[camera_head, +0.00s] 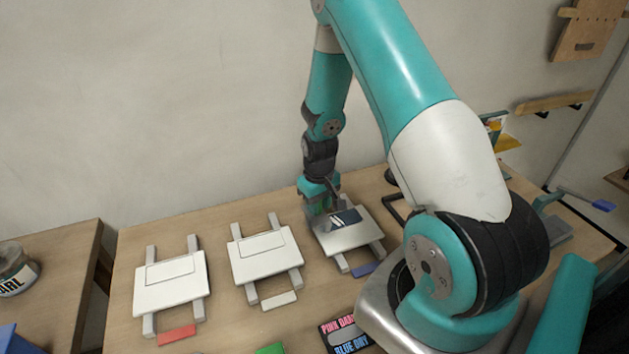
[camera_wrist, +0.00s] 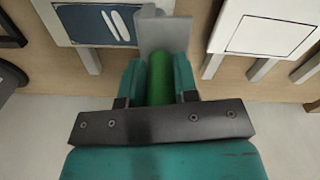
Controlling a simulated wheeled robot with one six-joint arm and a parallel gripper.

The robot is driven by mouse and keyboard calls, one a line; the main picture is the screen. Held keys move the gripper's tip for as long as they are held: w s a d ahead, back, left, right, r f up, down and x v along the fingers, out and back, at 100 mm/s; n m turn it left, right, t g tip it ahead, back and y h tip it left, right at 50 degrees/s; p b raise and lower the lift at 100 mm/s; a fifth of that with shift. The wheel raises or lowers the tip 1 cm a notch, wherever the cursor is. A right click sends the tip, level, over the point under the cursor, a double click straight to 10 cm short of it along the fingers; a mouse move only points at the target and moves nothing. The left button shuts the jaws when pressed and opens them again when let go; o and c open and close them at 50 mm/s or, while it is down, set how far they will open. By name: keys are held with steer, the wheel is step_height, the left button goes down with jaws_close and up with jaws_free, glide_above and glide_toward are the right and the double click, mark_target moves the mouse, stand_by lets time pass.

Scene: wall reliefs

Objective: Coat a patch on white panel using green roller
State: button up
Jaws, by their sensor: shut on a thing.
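In the head view my gripper (camera_head: 320,208) is low over the left part of the right panel (camera_head: 350,238), by a dark blue patch with pale streaks (camera_head: 345,217). This patch also shows in the wrist view (camera_wrist: 92,24). I cannot tell whether the head touches that panel. The middle panel (camera_head: 265,262), with a white tag (camera_head: 279,300), has a blank outlined area, as does the left panel (camera_head: 170,290), with a red tag (camera_head: 177,336).
A blue tag (camera_head: 363,270) lies before the right panel. A dark card with pink and blue lettering (camera_head: 345,336) and a green piece (camera_head: 270,349) lie at the front. A jar (camera_head: 15,268) stands on a separate table at left. The wall is behind the panels.

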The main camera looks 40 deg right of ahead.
steer(key=shift+r+p, duration=2.8)
steer(key=shift+r, duration=1.25)
steer(key=shift+a+f, duration=0.1)
